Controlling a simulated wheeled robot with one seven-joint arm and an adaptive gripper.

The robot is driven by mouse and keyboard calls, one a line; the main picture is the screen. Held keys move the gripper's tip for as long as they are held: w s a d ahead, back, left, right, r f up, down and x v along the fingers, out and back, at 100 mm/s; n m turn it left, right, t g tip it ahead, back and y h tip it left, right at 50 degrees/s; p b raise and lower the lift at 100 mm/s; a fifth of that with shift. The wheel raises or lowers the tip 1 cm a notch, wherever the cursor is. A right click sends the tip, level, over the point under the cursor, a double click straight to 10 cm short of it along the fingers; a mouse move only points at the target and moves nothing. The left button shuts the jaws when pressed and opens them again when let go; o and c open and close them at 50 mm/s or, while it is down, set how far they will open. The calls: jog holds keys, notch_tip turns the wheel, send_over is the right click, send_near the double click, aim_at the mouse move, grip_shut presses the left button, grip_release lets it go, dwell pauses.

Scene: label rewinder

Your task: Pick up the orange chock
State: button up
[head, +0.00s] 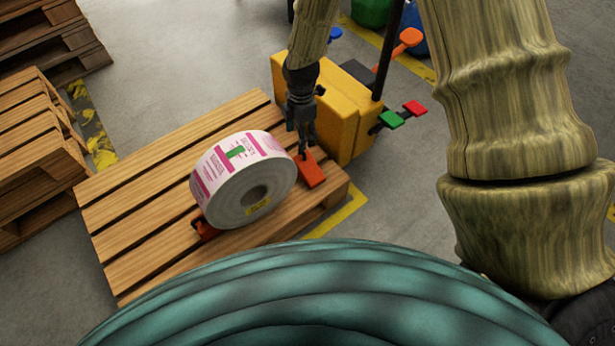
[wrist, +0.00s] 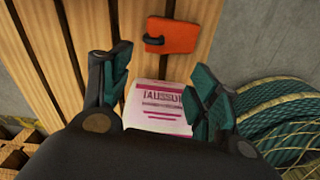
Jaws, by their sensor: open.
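An orange chock (head: 311,171) lies on the wooden pallet (head: 143,209), just right of a white label roll (head: 225,195) with pink print. It also shows in the wrist view (wrist: 178,34), flat on the slats with a small dark handle at its left edge. My gripper (head: 303,148) hangs over the pallet, close by the chock in the head view. In the wrist view my gripper (wrist: 160,82) is open and empty; the chock is beyond the fingertips, and the roll shows between the fingers. A second orange chock (head: 206,230) is partly hidden under the roll's left side.
A yellow machine (head: 339,120) with a dark mast stands right behind the pallet's right end. Red (head: 414,108) and green (head: 391,119) pedals stick out from it. Stacked pallets (head: 30,165) stand at the left. Grey floor lies between them.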

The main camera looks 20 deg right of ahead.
aim_at(309, 166)
jog(key=shift+n, duration=0.9)
jog(key=f+b, duration=0.1)
jog(key=f, duration=0.1)
jog(key=w+f+b, duration=0.1)
jog(key=b, duration=0.1)
jog(key=w+f+b, duration=0.1)
jog(key=f, duration=0.1)
jog(key=shift+w+d+f+b, duration=0.1)
jog(key=shift+w+f+b, duration=0.05)
jog(key=shift+f+b, duration=0.25)
jog(key=f+b, duration=0.3)
jog(key=shift+s+d+f, duration=0.15)
jog(key=shift+s+d, duration=0.1)
jog(key=shift+s, duration=0.1)
jog(key=shift+f+b, duration=0.7)
jog(key=shift+f, duration=0.25)
jog(key=shift+c, duration=0.2)
grip_shut()
